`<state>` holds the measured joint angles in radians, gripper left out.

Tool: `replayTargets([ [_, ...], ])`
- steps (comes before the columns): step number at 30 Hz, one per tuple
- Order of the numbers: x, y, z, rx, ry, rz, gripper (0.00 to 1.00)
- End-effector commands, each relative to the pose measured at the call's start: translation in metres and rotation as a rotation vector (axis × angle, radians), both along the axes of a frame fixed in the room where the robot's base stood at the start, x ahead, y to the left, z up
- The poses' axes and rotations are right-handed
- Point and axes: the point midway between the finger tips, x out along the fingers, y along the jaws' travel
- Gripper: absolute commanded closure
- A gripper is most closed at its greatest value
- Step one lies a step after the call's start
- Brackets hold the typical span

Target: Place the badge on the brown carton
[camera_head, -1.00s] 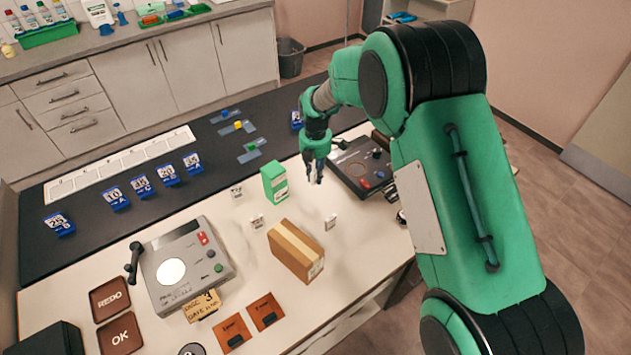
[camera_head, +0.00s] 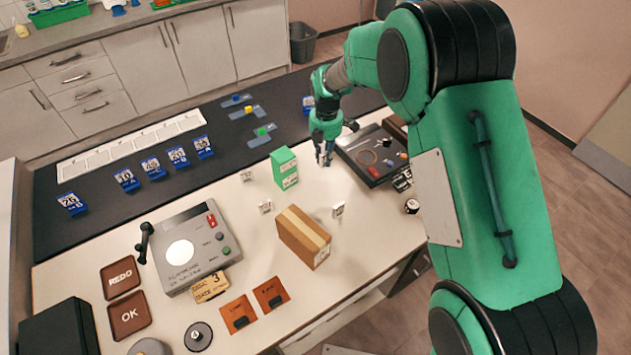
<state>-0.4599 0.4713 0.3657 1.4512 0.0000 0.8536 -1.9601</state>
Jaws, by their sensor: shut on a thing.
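The brown carton (camera_head: 304,236) stands on the white tabletop, in front of a green and white box (camera_head: 285,167). My gripper (camera_head: 326,160) points down beyond the carton and slightly to its right, beside the dark tray. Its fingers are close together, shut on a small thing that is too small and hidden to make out. I cannot confirm from this view that it is the badge. Small white tags (camera_head: 265,207) stand on the table around the carton, one of them (camera_head: 338,210) just right of it. The carton's top appears bare.
A grey console (camera_head: 190,254) stands at the left, with orange cards (camera_head: 238,314) in front. Blue number stands (camera_head: 178,157) line the dark mat. Clear tabletop lies between gripper and carton.

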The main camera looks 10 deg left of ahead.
Motion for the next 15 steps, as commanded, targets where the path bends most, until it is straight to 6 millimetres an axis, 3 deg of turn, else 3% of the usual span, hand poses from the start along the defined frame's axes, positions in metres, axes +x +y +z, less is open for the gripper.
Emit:
replayTargets([
  [8, -0.028, 0.002, 0.013, 0.0, 0.0, -0.003, 1.0],
  [15, -0.08, 0.002, 0.03, -0.002, 0.001, -0.01, 1.0],
])
